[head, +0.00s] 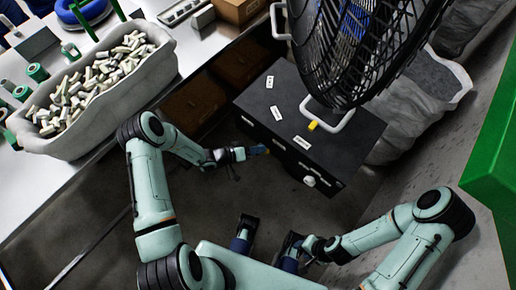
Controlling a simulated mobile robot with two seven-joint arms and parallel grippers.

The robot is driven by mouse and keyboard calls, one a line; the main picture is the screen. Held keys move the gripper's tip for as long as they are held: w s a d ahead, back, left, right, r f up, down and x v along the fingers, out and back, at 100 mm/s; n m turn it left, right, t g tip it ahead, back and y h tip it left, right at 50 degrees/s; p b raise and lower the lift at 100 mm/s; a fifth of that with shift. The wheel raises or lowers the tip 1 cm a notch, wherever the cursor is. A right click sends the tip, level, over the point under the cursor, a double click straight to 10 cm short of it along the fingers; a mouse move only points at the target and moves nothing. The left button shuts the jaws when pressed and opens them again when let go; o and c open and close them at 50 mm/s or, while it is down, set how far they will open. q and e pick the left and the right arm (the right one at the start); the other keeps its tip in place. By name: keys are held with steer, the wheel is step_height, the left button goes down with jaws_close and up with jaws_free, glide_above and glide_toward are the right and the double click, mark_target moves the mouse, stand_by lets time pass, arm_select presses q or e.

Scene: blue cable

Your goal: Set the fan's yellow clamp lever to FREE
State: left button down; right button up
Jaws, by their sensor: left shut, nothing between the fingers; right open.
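A black fan (358,45) stands on a dark box-shaped base (262,97) at the upper right. The small yellow clamp lever (312,125) shows beside the white bracket (342,124) at the fan's foot. Its exact angle and the label writing are too small to read. My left gripper (262,149) is shut and empty, in front of the base's near left side, apart from the lever in the picture. My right gripper (298,247) is low in the picture near my body, well away from the fan; it is open, its fingers partly hard to make out.
White labels (274,112) and a white knob (309,181) are on the base. A grey bin (120,112) of pale cylinders stands on the left bench. A pale sack (420,110) sits behind the base. A green structure (495,150) borders the right. Floor before the base is open.

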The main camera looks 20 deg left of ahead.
arm_select(q)
steer(key=shift+s+d, duration=0.1)
steer(key=shift+d, duration=0.15)
steer(key=v, duration=1.3)
steer(key=shift+a, duration=0.35)
